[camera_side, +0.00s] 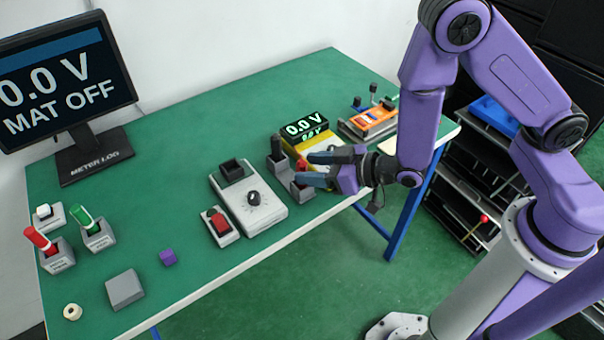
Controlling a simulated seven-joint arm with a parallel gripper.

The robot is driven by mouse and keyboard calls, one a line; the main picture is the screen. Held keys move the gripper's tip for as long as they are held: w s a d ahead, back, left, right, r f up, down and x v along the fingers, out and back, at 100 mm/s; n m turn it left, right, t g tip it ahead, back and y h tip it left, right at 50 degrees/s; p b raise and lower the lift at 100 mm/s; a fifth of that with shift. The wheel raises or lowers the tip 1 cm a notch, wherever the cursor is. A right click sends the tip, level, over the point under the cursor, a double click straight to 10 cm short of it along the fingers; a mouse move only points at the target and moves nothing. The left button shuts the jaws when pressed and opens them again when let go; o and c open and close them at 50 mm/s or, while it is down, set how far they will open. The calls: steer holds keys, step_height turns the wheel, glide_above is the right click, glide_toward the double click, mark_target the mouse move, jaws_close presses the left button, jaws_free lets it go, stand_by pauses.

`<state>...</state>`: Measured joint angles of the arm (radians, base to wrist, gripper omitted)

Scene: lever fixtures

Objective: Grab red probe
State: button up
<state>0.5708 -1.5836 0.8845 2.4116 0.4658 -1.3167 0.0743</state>
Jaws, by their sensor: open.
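A yellow meter (304,130) reads 0.0 V. A white box with a black knob (252,198) and a red switch (217,219) stand mid-table. A purple cube (168,257), grey block (125,289) and cream ring (72,312) lie front left. A monitor (62,78) stands behind.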

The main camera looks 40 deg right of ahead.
steer(key=x, duration=0.5)
jaws_close()
steer(key=shift+r, duration=0.2)
